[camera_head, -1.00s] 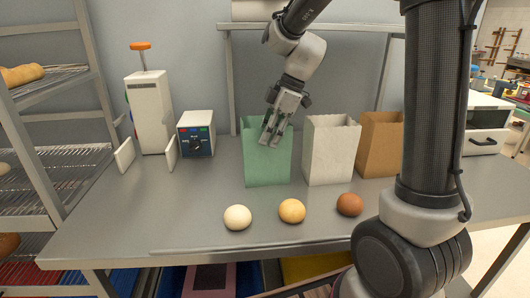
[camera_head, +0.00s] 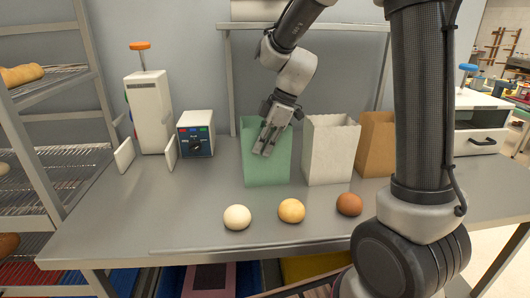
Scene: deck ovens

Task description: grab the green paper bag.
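The green paper bag (camera_head: 266,168) stands upright on the metal table, left of a white bag and a brown bag. My gripper (camera_head: 264,150) points down and a little left, in front of or at the upper part of the green bag. Its fingers overlap the bag's upper front in the picture. I cannot tell whether they touch the bag or whether a bag wall lies between them. The gap between the fingertips looks small and is hard to judge.
The white paper bag (camera_head: 330,152) stands close to the right, then the brown paper bag (camera_head: 376,148). Three dough balls lie in front: pale (camera_head: 237,217), yellow (camera_head: 291,210), brown (camera_head: 349,204). A control box (camera_head: 196,134) stands left. Table (camera_head: 190,205) is clear between.

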